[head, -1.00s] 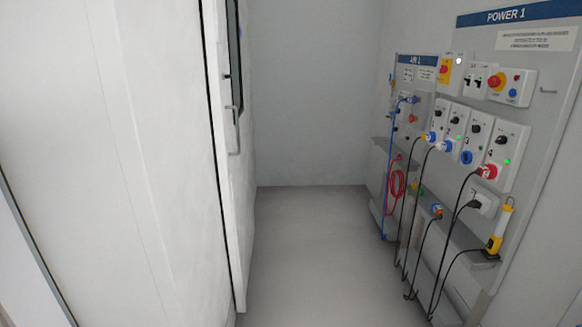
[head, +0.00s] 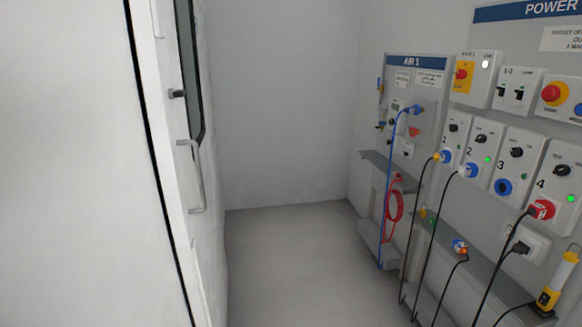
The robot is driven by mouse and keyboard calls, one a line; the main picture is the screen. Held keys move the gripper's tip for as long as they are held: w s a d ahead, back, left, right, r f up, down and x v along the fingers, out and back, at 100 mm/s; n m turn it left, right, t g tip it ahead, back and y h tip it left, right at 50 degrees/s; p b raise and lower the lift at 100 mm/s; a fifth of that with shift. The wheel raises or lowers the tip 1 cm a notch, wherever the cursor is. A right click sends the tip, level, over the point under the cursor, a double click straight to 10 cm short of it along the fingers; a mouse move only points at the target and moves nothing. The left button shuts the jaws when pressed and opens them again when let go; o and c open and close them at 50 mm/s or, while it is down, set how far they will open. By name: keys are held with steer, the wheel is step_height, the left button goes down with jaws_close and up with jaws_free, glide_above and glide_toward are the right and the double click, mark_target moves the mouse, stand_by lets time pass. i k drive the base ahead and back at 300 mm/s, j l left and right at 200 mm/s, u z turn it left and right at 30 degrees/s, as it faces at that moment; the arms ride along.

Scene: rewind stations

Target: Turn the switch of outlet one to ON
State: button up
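Outlet one (head: 454,145) is a white box at the left end of the outlet row on the POWER 1 panel. Its dark rotary switch (head: 453,127) is near the top, but too small to read its position. No lit lamp is clear on it. Outlet two (head: 484,150) has a green lamp and a blue plug. Outlet three (head: 513,160) has an empty-looking blue socket. Outlet four (head: 557,185) has a green lamp and a red plug. My gripper is not in view.
The AIR 1 panel (head: 411,62) with a blue hose and red coil stands farther back. A red emergency button (head: 555,93) sits above the outlets. Black cables hang in front of the lower panel. A white door (head: 170,150) is at left. The middle floor (head: 290,260) is clear.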

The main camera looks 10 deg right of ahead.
mark_target(453, 129)
steer(key=i+z, duration=0.2)
steer(key=i, duration=0.75)
steer(key=i+j+z, duration=0.1)
steer(key=i+z, duration=0.15)
steer(key=i, duration=0.7)
steer(key=i+u, duration=0.1)
steer(key=i, duration=0.35)
steer(key=i+l+u, duration=0.1)
steer(key=i, duration=0.35)
steer(key=i+l+u, duration=0.1)
steer(key=i, duration=0.35)
steer(key=l, duration=0.1)
